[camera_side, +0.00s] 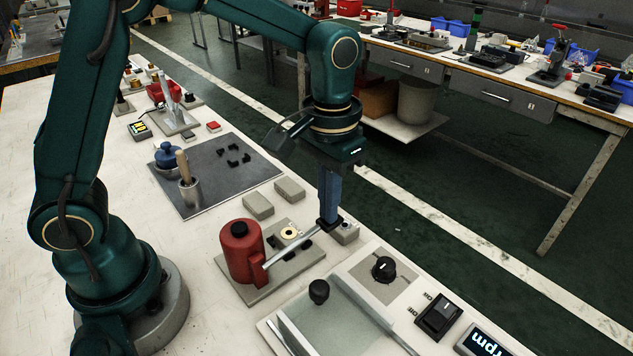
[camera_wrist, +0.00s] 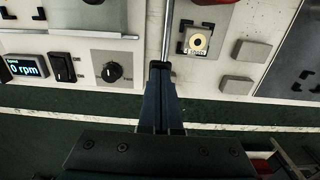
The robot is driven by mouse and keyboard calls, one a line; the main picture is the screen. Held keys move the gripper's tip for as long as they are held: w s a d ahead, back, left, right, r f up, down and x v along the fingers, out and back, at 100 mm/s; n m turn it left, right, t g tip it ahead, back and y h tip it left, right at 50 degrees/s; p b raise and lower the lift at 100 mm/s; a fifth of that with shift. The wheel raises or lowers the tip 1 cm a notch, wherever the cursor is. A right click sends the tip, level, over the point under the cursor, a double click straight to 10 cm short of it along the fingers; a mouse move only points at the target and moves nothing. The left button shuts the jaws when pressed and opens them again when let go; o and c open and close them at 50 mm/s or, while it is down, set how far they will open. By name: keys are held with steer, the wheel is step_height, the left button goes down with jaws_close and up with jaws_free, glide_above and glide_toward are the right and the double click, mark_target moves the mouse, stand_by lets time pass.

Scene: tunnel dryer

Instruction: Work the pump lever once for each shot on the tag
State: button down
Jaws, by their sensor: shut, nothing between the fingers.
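The red pump (camera_side: 240,252) with a black cap stands on a grey base plate (camera_side: 285,272) in the side view. Its silver pump lever (camera_side: 290,249) runs from the pump's foot to the right, up to my fingertips; the rod also shows in the wrist view (camera_wrist: 167,30). A tag (camera_wrist: 198,43) with a tan ring lies beside the lever; its print seems to end in "shots", but the number is too small to read. My gripper (camera_side: 328,223) points down, shut and empty, at the lever's free end. I cannot tell whether it touches the lever.
Two grey blocks (camera_side: 258,206) (camera_side: 289,189) lie behind the pump. A small grey block (camera_side: 345,232) stands right of my fingertips. In front are a panel with a black knob (camera_side: 384,269), a switch (camera_side: 438,316) and an rpm display (camera_side: 486,343).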

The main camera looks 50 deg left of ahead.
steer(key=shift+f, duration=1.3)
steer(key=shift+r, duration=4)
step_height(320, 180, up, 4)
steer(key=shift+f, duration=3.05)
steer(key=shift+f, duration=0.1)
